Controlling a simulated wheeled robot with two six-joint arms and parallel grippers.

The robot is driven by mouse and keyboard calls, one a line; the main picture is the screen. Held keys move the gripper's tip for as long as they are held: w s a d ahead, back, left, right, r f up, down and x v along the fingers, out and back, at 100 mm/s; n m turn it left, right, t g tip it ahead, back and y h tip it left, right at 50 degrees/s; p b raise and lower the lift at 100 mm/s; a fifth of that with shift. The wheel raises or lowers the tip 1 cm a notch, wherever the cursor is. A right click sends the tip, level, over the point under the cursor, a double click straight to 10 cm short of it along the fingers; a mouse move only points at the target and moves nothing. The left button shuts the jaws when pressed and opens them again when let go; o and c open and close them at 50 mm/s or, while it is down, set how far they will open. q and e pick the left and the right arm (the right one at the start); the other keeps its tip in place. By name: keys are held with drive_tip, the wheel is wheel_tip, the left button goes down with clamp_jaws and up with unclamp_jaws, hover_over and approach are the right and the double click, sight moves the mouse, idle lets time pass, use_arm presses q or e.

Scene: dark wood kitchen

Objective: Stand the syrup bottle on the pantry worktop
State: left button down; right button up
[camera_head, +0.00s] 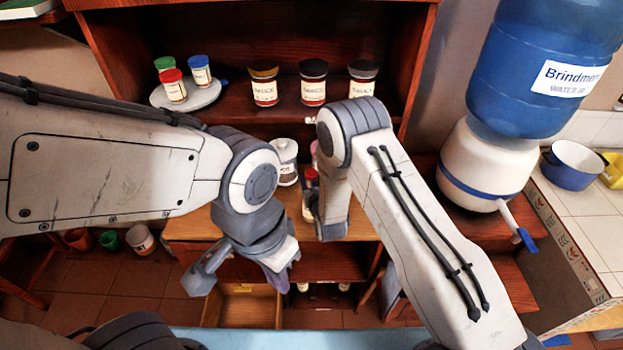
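The pantry worktop (190,228) is a wooden surface below the shelves. A small red-capped bottle or jar (309,186) stands on it, partly hidden by my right arm; I cannot tell whether it is the syrup bottle. A pink item (314,154) shows just behind it. My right gripper (322,222) is low over the worktop, close beside the red-capped item. Its fingers are mostly hidden, so I cannot tell whether it grips anything.
A glass jar (287,165) stands at the back of the worktop. Dark-lidded jars (313,82) and a round tray (207,97) of capped jars stand on the shelf above. A drawer (248,308) is open below. A water dispenser (487,165) stands at right.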

drive_tip(key=shift+o, duration=0.5)
